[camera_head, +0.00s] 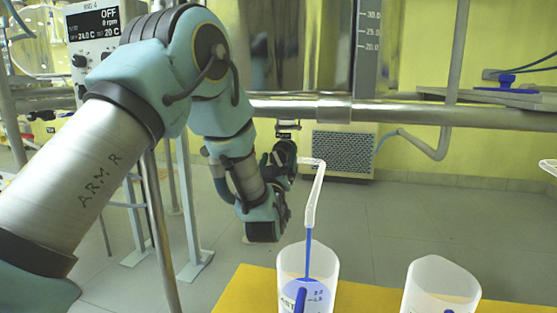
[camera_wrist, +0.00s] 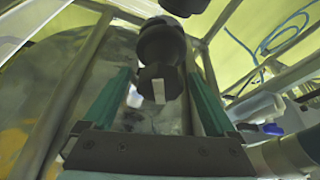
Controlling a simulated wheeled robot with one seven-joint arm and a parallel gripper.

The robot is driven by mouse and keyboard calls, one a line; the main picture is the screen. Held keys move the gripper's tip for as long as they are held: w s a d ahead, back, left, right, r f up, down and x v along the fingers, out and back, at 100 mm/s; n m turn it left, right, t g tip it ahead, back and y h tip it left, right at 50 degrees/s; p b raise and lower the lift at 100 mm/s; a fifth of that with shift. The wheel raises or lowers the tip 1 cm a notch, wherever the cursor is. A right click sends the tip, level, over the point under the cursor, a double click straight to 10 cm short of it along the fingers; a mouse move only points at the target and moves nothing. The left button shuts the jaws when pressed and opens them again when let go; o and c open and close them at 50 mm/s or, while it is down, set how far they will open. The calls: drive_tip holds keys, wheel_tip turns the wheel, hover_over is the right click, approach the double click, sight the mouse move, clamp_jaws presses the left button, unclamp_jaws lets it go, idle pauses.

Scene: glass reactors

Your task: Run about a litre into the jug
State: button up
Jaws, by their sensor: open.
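A clear jug (camera_head: 325,268) stands on the yellow surface below a bent, translucent outlet hose (camera_head: 314,195). A thin blue stream (camera_head: 308,250) runs from the hose into the jug. Blue liquid shows inside behind printed marks; the level against them is too small to read surely. My gripper (camera_wrist: 158,75) is open, its two green fingers either side of a dark valve knob (camera_wrist: 163,50) with a white mark. Whether the fingers touch the knob I cannot tell. In the head view my gripper (camera_head: 284,153) is at the valve under the vessel, partly hidden by my wrist.
A second clear jug (camera_head: 425,272) stands to the right on the yellow surface (camera_head: 370,298). A steel rail (camera_head: 480,116) crosses behind. A control box (camera_head: 98,30) reads OFF and 0 rpm. A dark scale (camera_head: 368,60) shows 30.0, 25.0 and 20.0.

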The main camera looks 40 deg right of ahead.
drive_tip(key=c, duration=1.4)
drive_tip(key=shift+m, duration=0.3)
drive_tip(key=m+g+h, duration=0.1)
drive_tip(key=m, duration=0.1)
drive_tip(key=m+g, duration=0.1)
drive_tip(key=m, duration=0.2)
drive_tip(key=shift+h, duration=0.4)
drive_tip(key=m+g, duration=0.1)
drive_tip(key=m, duration=0.1)
drive_tip(key=m+g+h, duration=0.1)
drive_tip(key=m+g, duration=0.1)
drive_tip(key=m, duration=0.1)
drive_tip(key=shift+m, duration=0.3)
drive_tip(key=m+g+p, duration=0.1)
drive_tip(key=m+g, duration=0.1)
drive_tip(key=m, duration=0.2)
drive_tip(key=shift+m, duration=0.4)
drive_tip(key=shift+s+m+g+p, duration=0.1)
drive_tip(key=shift+m+g+p, duration=0.15)
drive_tip(key=shift+m+g, duration=0.5)
drive_tip(key=shift+m+g+p, duration=0.25)
drive_tip(key=shift+m, duration=0.9)
drive_tip(key=shift+f, duration=0.1)
